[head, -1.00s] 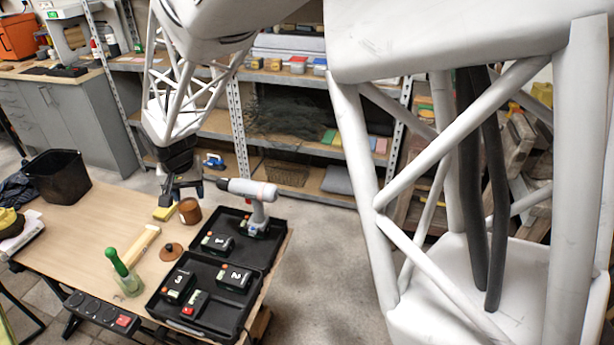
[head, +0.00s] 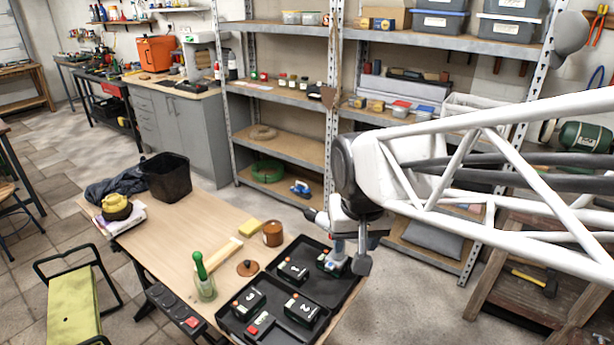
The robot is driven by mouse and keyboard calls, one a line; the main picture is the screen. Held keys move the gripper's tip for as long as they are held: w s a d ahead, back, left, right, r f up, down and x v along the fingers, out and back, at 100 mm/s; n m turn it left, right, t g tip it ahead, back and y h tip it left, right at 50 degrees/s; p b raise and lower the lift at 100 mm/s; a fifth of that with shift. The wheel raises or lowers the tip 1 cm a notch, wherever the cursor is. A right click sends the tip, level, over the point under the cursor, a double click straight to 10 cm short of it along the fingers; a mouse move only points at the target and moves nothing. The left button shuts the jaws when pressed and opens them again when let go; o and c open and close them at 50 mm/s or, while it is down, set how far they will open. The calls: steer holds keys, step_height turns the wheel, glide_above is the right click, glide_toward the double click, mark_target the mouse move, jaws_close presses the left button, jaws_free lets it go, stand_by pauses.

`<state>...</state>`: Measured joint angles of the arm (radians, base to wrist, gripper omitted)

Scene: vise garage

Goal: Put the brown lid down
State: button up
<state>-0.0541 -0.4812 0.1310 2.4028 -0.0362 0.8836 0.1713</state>
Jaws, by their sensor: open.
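The brown lid (head: 247,268) lies flat on the wooden table, knob up, between the glass with the green-handled brush and the black case. It is clear of my gripper. The brown jar (head: 272,234) stands upright behind it, apart from the lid, near the table's back edge. My gripper (head: 364,258) is to the right, over the right edge of the black case and close to the drill. It is open and holds nothing that I can see. My arm partly hides the drill.
The black case (head: 276,337) holds numbered batteries and the drill (head: 338,243). A glass with a green-handled brush (head: 204,285), a wooden strip (head: 222,259) and a yellow block (head: 249,228) are near the lid. A black bin (head: 168,178) stands further left.

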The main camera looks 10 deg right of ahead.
steer(key=s+d+n, duration=0.1)
steer(key=s+d, duration=0.1)
steer(key=s, duration=0.7)
